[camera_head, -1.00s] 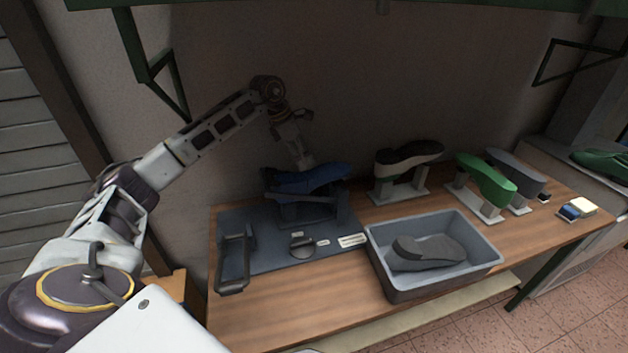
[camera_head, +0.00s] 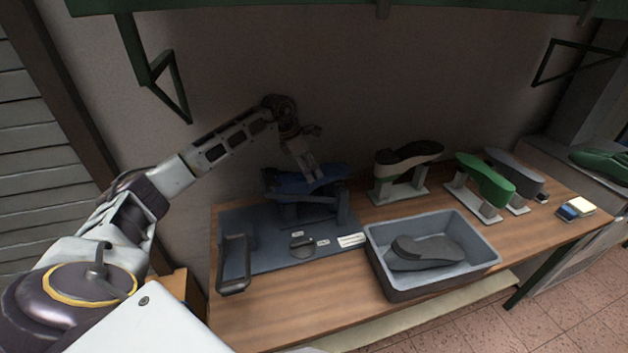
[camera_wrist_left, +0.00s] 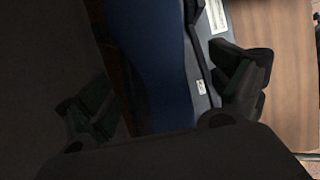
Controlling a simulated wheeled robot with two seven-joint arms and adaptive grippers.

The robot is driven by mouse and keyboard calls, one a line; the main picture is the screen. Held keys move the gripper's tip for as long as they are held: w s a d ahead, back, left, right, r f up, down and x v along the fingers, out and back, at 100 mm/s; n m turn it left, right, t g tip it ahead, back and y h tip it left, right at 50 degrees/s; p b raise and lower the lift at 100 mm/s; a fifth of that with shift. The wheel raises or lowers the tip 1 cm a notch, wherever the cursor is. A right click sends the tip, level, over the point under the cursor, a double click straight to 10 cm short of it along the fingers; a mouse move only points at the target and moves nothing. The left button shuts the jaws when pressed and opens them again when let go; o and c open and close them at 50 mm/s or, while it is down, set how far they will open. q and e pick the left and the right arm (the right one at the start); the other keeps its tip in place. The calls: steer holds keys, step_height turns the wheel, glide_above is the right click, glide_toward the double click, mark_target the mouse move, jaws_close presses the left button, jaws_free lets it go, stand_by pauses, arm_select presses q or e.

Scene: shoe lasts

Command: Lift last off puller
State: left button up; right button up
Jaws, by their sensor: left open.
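The blue last (camera_head: 290,184) lies on the dark puller (camera_head: 307,212) at the back of the grey-blue base plate. My left gripper (camera_head: 311,174) comes down from above onto the last's middle. In the left wrist view the blue last (camera_wrist_left: 155,60) runs between the two dark fingers of the open left gripper (camera_wrist_left: 170,100). The right finger stands over the base plate side, apart from the last; contact at the left finger is too dark to tell. My right gripper is not in view.
A grey bin (camera_head: 380,271) holding a dark grey last (camera_head: 428,252) stands front centre. A black-and-cream last (camera_head: 408,154), a green last (camera_head: 486,176) and a grey last (camera_head: 517,172) rest on stands to the right. A black handle (camera_head: 233,262) rises at the plate's left.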

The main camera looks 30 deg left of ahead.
arm_select(q)
steer(key=shift+p+x, duration=0.35)
steer(key=shift+x, duration=1.4)
steer(key=c, duration=1.4)
steer(key=shift+w+r, duration=0.1)
steer(key=shift+c, duration=0.9)
steer(key=shift+r, duration=0.1)
steer(key=shift+r, duration=0.75)
steer(key=shift+r+b, duration=0.75)
steer(key=shift+r, duration=3.4)
